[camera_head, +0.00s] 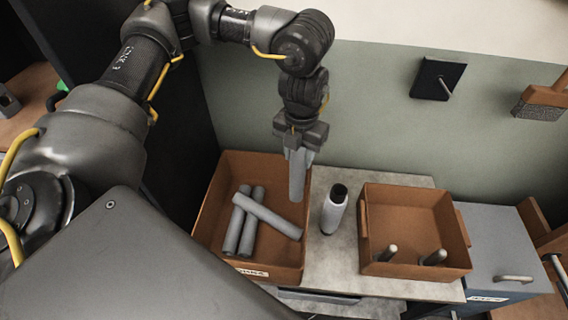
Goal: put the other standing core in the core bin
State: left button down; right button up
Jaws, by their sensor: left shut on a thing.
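My left gripper (302,150) points down and is shut on a grey core (297,180). The core hangs upright at the back right part of the core bin (207,222); I cannot tell how far its lower end is from the bin. The core bin is a brown open box with a white label on its front. Three grey cores lie in it: one (266,215) slants across two others (251,232) (236,228). My right gripper is not in view.
A second brown bin (412,212) holds two dark pieces with pale ends. A grey cabinet (496,250) is at right. A black wall plate (437,79) and a brush (541,102) are behind.

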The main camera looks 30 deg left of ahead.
pick_arm(q)
notch_tip(320, 180, down, 14)
dwell(0.6)
jog(key=shift+f, duration=0.1)
jog(key=c, duration=0.9)
grip_release()
